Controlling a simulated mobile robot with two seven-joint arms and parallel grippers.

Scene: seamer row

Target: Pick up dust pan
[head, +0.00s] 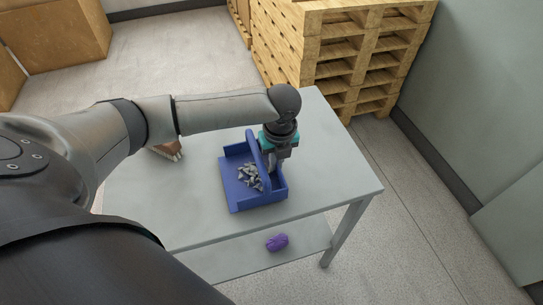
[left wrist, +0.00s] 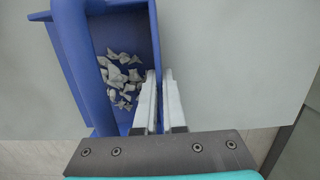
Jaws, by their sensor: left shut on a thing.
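The blue dust pan (head: 232,190) sits on the grey table, with an arched handle over it and a heap of grey-white scraps (head: 250,177) inside. My left gripper (head: 272,164) points down at the pan's right side. In the left wrist view the dust pan (left wrist: 130,28) lies left of the fingers, its handle at far left and the scraps (left wrist: 122,78) within. There my left gripper (left wrist: 162,76) is shut on the pan's side wall, which runs between its fingers. The gripped edge is partly hidden by the fingers. My right gripper is not in view.
The grey table (head: 335,170) is clear to the right of the pan. A brush (head: 169,150) lies on it at left, partly hidden by my arm. A purple item (head: 277,242) lies on the lower shelf. Wooden pallets (head: 345,50) stand behind.

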